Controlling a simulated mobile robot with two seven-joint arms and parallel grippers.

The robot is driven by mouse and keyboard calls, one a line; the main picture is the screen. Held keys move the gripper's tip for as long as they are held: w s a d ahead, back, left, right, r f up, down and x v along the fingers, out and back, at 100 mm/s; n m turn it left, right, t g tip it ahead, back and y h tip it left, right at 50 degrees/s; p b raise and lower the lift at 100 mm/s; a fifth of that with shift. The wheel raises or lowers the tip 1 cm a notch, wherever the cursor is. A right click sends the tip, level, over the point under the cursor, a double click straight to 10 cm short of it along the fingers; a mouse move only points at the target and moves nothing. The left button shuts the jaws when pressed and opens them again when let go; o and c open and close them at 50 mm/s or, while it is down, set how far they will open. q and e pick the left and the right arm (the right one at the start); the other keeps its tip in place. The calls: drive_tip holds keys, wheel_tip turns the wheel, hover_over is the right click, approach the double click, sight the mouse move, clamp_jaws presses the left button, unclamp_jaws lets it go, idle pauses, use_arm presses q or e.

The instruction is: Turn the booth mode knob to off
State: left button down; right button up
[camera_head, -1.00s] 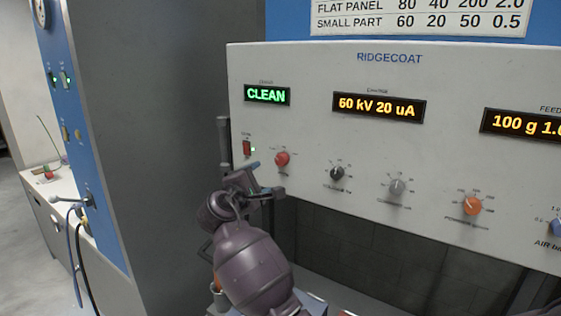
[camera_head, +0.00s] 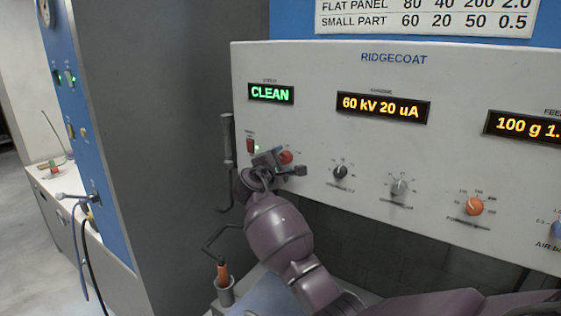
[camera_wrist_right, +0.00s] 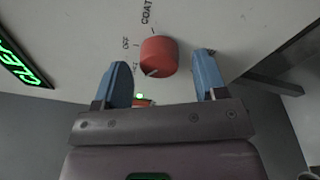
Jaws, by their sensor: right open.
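The red booth mode knob (camera_head: 286,157) sits on the left of the white RIDGECOAT panel (camera_head: 330,135), below a green display reading CLEAN (camera_head: 271,94). My right gripper (camera_head: 281,162) is close in front of it and partly covers it. In the right wrist view, the knob (camera_wrist_right: 159,55) lies between and just beyond the open blue fingertips (camera_wrist_right: 164,72), with no clear contact. A pale mark on the knob points down-left in that view. The labels OFF (camera_wrist_right: 126,43) and COAT (camera_wrist_right: 147,14) show beside it; another label is too blurred to read. My left gripper is not in view.
A red switch (camera_head: 250,145) with a green light is left of the knob. Black (camera_head: 340,171), grey (camera_head: 399,187) and orange (camera_head: 475,206) knobs run to the right. A grey wall (camera_head: 170,150) stands left of the panel. An orange-handled tool (camera_head: 222,273) stands in a cup below.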

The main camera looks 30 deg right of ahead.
drive_tip(key=shift+c, duration=0.4)
drive_tip(key=c, duration=0.8)
drive_tip(key=m+b, duration=0.2)
drive_tip(key=b, duration=0.1)
drive_tip(key=shift+f+m, duration=0.3)
drive_tip(key=shift+m, duration=0.1)
drive_tip(key=shift+c, duration=0.2)
drive_tip(key=m+b, duration=0.4)
drive_tip(key=m+h+b, duration=0.1)
drive_tip(key=m+b, duration=0.2)
drive_tip(key=shift+w+f+m+h+b, duration=0.1)
drive_tip(key=shift+w+m+h+b, duration=0.05)
drive_tip(key=shift+m+h+b, duration=0.2)
drive_tip(key=shift+m+b, duration=0.3)
drive_tip(key=shift+m, duration=0.15)
use_arm(q)
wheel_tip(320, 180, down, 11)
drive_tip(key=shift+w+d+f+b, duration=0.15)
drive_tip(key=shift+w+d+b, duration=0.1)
drive_tip(key=shift+b, duration=0.2)
use_arm(e)
drive_tip(key=shift+r+m, duration=0.3)
drive_tip(key=shift+m, duration=0.4)
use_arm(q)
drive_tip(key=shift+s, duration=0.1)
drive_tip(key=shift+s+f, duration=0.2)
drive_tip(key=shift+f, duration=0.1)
use_arm(e)
drive_tip(key=o, duration=0.9)
